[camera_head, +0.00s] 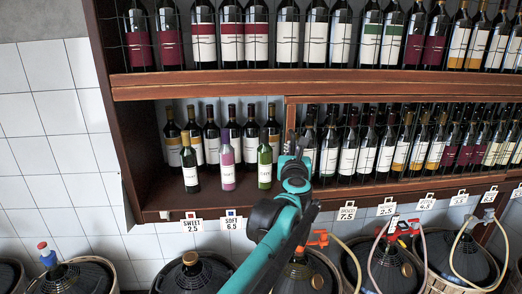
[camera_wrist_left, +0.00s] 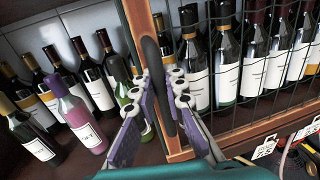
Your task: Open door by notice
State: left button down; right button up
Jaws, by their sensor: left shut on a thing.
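The mesh door has a reddish-brown wooden frame (camera_head: 291,116) and covers the right part of the lower shelf. Its upright edge (camera_wrist_left: 179,152) also shows in the left wrist view, with a dark, long oval handle (camera_wrist_left: 155,68) on it. My left gripper (camera_head: 297,158) is at this edge. In the left wrist view its purple-grey fingers (camera_wrist_left: 160,100) are shut on the handle, one on each side. The door appears closed or nearly closed; I cannot tell exactly. I cannot tell which sign is the notice. My right gripper is out of view.
Several bottles stand on the open left part of the shelf, including a purple one (camera_head: 227,160) and a green one (camera_head: 264,160) close to my left gripper. Price tags (camera_head: 194,225) hang along the shelf edge. Basketed demijohns (camera_head: 193,272) with hoses stand below.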

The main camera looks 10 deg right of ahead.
pick_arm(q)
jog(key=d, duration=0.7)
jog(key=shift+s+d, duration=0.1)
jog(key=shift+d, duration=0.15)
jog(key=c, duration=1.8)
grip_release()
jog(key=shift+c, duration=0.2)
jog(key=shift+a, duration=0.1)
jog(key=v, duration=1.2)
